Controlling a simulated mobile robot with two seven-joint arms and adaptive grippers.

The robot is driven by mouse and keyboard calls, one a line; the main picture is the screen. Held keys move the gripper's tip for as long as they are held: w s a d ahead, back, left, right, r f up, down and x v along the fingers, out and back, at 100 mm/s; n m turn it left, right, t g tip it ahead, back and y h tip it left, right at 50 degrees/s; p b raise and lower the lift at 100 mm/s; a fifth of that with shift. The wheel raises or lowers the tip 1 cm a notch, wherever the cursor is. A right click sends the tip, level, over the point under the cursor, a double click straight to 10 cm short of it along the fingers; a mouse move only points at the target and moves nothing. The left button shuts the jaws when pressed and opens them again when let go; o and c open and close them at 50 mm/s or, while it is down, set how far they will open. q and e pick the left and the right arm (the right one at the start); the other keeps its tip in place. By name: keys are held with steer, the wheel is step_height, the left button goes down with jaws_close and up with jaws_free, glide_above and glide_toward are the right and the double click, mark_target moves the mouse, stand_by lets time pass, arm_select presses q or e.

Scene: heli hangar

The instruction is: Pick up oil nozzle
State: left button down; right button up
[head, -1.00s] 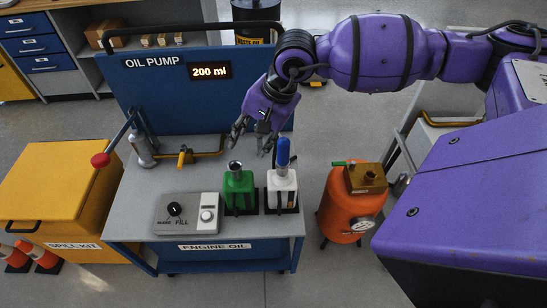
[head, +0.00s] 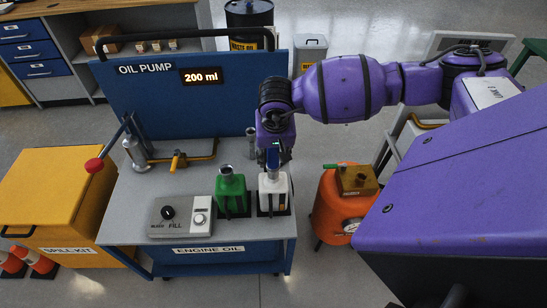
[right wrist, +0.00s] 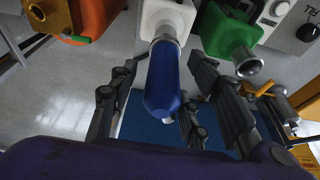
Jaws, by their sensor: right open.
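A blue, round-ended nozzle (head: 272,158) stands upright in the top of a white bottle (head: 273,192) at the front right of the oil pump cart. In the right wrist view the nozzle (right wrist: 163,85) shows large, with the white bottle (right wrist: 168,18) at its base. My right gripper (head: 274,150) is at the nozzle, partly covering it in the head view. In the right wrist view its fingers (right wrist: 163,62) are open, spread on both sides of the nozzle, with visible gaps. My left gripper is not in view.
A green bottle (head: 231,190) with a metal neck stands close left of the white one. A fill control box (head: 181,216) and a yellow spout (head: 176,162) are further left. The blue pump panel (head: 200,105) rises behind. An orange tank (head: 335,205) stands right of the cart.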

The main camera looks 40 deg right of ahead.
steer(key=shift+f, duration=0.1)
steer(key=shift+c, duration=0.4)
jaws_close()
